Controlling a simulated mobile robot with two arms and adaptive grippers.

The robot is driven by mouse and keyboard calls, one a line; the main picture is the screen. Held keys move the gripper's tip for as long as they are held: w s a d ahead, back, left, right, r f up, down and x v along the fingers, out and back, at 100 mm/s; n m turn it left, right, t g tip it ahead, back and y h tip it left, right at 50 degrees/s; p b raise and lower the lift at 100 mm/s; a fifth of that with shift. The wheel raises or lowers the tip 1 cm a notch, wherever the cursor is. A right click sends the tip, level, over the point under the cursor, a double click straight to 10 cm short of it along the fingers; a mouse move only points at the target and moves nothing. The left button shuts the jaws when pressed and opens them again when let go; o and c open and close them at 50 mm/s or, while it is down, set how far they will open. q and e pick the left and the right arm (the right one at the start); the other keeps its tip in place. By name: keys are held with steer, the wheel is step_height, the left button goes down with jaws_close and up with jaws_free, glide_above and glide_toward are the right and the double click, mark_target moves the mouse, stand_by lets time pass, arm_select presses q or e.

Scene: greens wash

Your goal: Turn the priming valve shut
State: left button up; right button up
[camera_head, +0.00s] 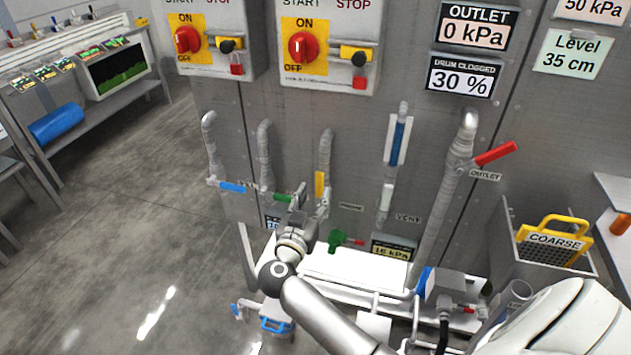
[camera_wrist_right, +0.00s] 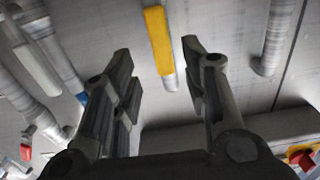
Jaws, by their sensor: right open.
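The priming valve has a yellow lever handle (camera_head: 320,184) that stands upright, in line with its grey pipe (camera_head: 325,145). A small label (camera_head: 350,207) sits to its right on the panel. My right gripper (camera_head: 311,203) is open and empty just below and in front of the yellow handle. In the right wrist view, the yellow handle (camera_wrist_right: 159,40) shows upright beyond the gap between the two open fingers (camera_wrist_right: 160,80), apart from both. The valve body is partly hidden behind the gripper. My left gripper is not in view.
A blue handle (camera_head: 232,187) and a green handle (camera_head: 283,198) lie level on neighbouring pipes to the left. A green valve (camera_head: 337,241) is below right. A red outlet lever (camera_head: 495,153) is farther right. Open floor (camera_head: 150,230) lies left.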

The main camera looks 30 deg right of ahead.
mark_target(319, 184)
steer(key=x, duration=0.6)
steer(key=shift+w+d, duration=0.15)
steer(key=shift+w, duration=0.15)
jaws_close()
